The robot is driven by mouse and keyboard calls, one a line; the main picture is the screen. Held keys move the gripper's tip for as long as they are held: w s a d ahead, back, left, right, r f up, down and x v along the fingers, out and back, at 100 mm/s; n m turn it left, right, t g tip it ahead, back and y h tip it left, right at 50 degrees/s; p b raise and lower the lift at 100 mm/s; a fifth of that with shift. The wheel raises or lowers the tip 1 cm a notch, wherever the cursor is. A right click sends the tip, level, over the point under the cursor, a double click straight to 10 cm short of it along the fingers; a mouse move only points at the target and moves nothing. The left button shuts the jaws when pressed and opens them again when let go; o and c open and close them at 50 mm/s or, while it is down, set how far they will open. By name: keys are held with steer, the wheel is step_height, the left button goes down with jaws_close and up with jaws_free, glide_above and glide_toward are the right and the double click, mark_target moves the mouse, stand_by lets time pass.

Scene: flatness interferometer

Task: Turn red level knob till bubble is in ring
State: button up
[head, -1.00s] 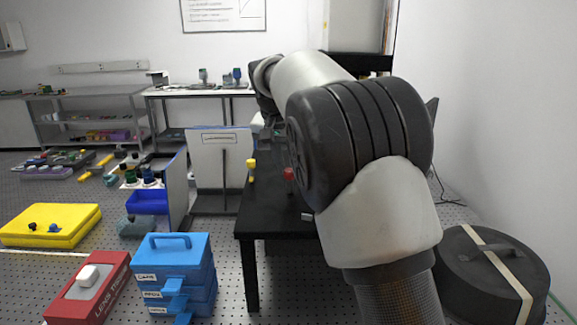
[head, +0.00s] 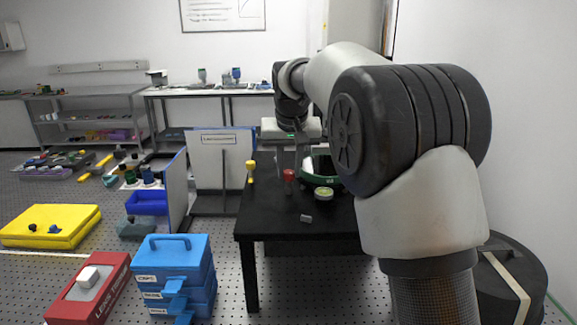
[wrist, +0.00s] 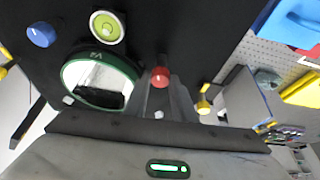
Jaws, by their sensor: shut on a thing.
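The red knob (head: 289,175) stands on the black table, below my gripper (head: 291,160). In the wrist view the red knob (wrist: 160,75) sits at the tips of my gripper (wrist: 163,84), which is shut on it. The round green level (wrist: 107,27), with a pale rim, lies near the top of the wrist view; it also shows in the head view (head: 324,193). A small ring mark shows in its middle, but the bubble is too small to place surely.
A green-rimmed round mirror (wrist: 100,80) lies beside the red knob. A yellow knob (wrist: 203,106) and a blue knob (wrist: 41,34) stand on either side. A small grey piece (head: 306,218) lies on the black table (head: 270,222). A white panel (head: 221,165) stands behind, left.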

steer(key=shift+d+n+y+p, duration=0.15)
steer(key=shift+n+y+p, duration=0.2)
steer(key=shift+n, duration=0.65)
steer(key=o, duration=1)
steer(key=v, duration=1.7)
steer(key=shift+r+p, duration=0.3)
